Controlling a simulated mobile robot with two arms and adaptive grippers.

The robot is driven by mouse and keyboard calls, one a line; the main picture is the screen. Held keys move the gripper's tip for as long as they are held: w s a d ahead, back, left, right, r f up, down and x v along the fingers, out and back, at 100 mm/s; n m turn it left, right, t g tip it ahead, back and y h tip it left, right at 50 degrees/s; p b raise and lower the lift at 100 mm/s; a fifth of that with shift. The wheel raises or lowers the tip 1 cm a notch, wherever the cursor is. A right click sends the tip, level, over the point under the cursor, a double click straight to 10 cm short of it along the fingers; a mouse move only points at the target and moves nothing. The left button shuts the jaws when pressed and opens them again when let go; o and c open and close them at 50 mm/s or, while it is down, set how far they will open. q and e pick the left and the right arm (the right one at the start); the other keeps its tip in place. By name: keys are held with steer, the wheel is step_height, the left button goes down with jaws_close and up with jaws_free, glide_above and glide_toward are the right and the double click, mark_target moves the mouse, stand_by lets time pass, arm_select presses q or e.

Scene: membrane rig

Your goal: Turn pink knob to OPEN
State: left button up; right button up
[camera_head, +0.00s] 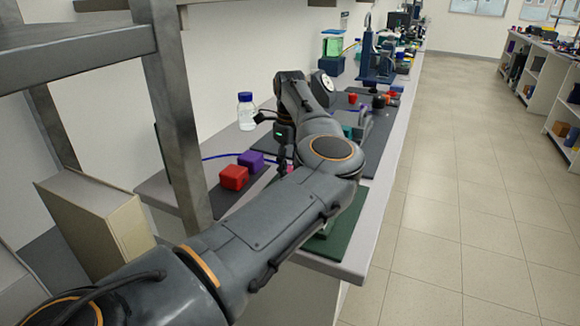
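Only a small bit of the pink knob (289,169) shows, low beside my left arm near the middle of the bench. My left gripper (284,160) hangs down from the wrist right at the knob. My own forearm covers much of this spot. I cannot tell whether the fingers touch the knob or are open or shut. The knob's pointer and any OPEN mark are hidden. My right gripper is not in view.
A red block (234,177) and a purple block (251,161) sit left of the gripper, with a blue tube (220,156) behind. A blue-capped bottle (246,112) stands near the wall. A grey frame post (176,110) rises at left. The floor at right is clear.

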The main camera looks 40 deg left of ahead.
arm_select(q)
steer(key=shift+n, duration=1.6)
steer(key=o, duration=1.1)
steer(key=shift+o, duration=0.2)
steer(key=shift+r, duration=0.1)
step_height(320, 180, up, 12)
steer(key=shift+f, duration=0.2)
